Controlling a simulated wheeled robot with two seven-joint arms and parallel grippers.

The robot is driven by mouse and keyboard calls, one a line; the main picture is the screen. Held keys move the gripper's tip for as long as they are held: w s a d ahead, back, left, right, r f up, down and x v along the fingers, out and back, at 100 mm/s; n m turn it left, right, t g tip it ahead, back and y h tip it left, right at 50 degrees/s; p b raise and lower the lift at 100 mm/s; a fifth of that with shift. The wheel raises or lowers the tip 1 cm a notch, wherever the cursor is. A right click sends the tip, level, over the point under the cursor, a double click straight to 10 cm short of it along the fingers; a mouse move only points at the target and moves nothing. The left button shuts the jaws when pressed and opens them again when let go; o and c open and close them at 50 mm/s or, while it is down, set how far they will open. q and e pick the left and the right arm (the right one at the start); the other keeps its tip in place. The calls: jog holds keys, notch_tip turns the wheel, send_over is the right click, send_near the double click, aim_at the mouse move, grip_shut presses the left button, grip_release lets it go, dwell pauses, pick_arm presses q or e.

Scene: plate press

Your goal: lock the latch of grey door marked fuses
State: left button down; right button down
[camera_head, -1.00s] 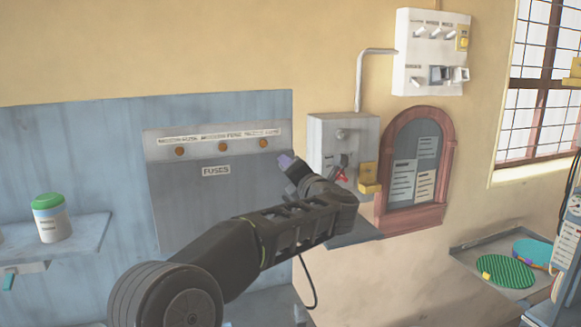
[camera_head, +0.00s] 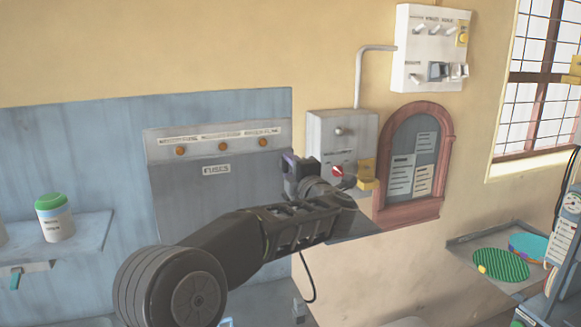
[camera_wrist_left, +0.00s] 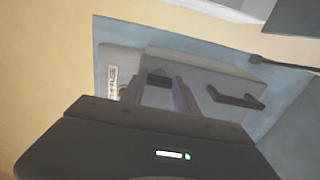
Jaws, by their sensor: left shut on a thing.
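The grey door (camera_head: 190,205) marked FUSES stands closed against the blue panel, on the left half of the head view. It also shows tilted in the left wrist view (camera_wrist_left: 200,72). A dark bar handle (camera_wrist_left: 236,98) sits on the door to the right of the fingers. In the head view my arm hides the door's lower right part. My right gripper is out of view.
A grey box with a red knob (camera_head: 337,171) and a yellow block (camera_head: 366,173) are close to the right of my left gripper. An arched notice board (camera_head: 415,150) hangs further right. A white jar with a green lid (camera_head: 54,217) stands on the left shelf.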

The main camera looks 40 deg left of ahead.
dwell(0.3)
pick_arm(q)
jog(key=c, duration=0.9)
grip_release()
jog(key=b+v, duration=0.3)
jog(key=v, duration=0.4)
jog(key=shift+s+d, duration=0.25)
jog(key=shift+d, duration=0.1)
